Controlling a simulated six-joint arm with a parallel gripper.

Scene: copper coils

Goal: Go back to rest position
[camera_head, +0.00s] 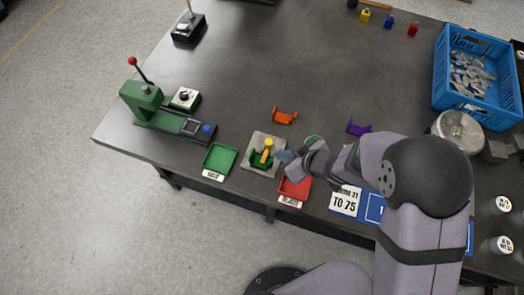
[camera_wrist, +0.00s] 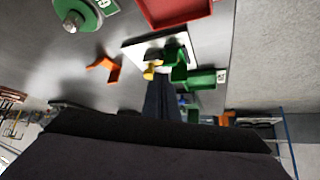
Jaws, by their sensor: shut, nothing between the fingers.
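My gripper (camera_head: 285,156) is shut and empty, just right of a green cradle (camera_head: 258,162) on a light square plate (camera_head: 251,170). A yellow-topped piece (camera_head: 267,146) stands in or at the cradle. In the wrist view my narrow dark fingers (camera_wrist: 160,90) point at the yellow piece (camera_wrist: 150,72) and the green cradle (camera_wrist: 178,58). I cannot tell whether they touch it. My arm reaches in from the lower right and hides part of the table.
A green tray (camera_head: 220,159) lies left of the plate and a red tray (camera_head: 295,188) right of it. An orange holder (camera_head: 285,115) and a purple holder (camera_head: 358,128) lie behind. A green lever press (camera_head: 145,105) stands left; a blue crate (camera_head: 477,75) of metal parts stands right.

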